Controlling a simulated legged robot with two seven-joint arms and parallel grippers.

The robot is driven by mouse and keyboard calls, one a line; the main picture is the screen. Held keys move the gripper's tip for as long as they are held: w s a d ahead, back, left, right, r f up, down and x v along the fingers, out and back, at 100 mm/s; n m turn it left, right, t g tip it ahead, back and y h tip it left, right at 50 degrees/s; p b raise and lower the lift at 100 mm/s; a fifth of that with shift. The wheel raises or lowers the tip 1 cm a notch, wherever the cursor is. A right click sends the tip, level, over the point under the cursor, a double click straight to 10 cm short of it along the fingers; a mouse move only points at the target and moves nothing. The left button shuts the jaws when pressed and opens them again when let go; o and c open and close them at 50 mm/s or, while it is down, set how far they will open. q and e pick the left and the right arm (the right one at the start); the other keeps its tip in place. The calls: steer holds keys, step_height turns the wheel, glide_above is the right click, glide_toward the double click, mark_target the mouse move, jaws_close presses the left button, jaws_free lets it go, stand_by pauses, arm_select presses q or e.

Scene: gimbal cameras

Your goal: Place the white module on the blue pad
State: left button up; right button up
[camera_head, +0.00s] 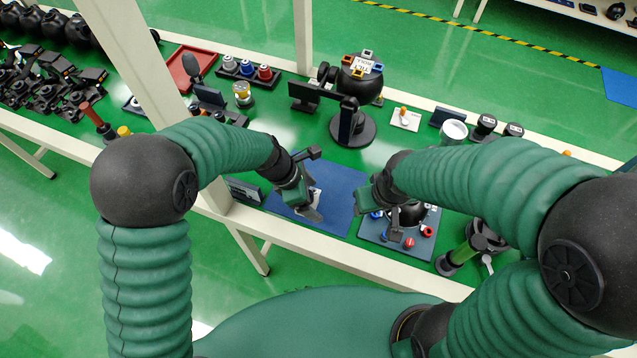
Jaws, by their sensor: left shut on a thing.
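The blue pad (343,187) lies flat on the green bench, left of centre. My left gripper (312,200) is over the pad, pointing down, shut on a small white piece (316,194) that looks like the white module. The fingers hide most of it, and I cannot tell whether it touches the pad. My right gripper (393,222) is right of the pad, over a grey-blue board (372,236) with a black dome and coloured knobs. Its fingers are partly hidden, and its opening is unclear.
A black round stand (352,130) is behind the pad. A white cup (453,132) is to the right. A bench post (145,60) stands at the left.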

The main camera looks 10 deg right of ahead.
arm_select(q)
glide_above(324, 192)
steer(key=a, duration=0.1)
steer(key=shift+a+f, duration=0.15)
steer(key=shift+f, duration=0.2)
step_height(324, 192, down, 3)
steer(key=shift+f, duration=0.2)
steer(key=shift+w+a+f, duration=0.1)
steer(key=shift+a, duration=0.2)
steer(key=o, duration=1.1)
steer(key=shift+o, duration=1)
steer(key=shift+d, duration=0.3)
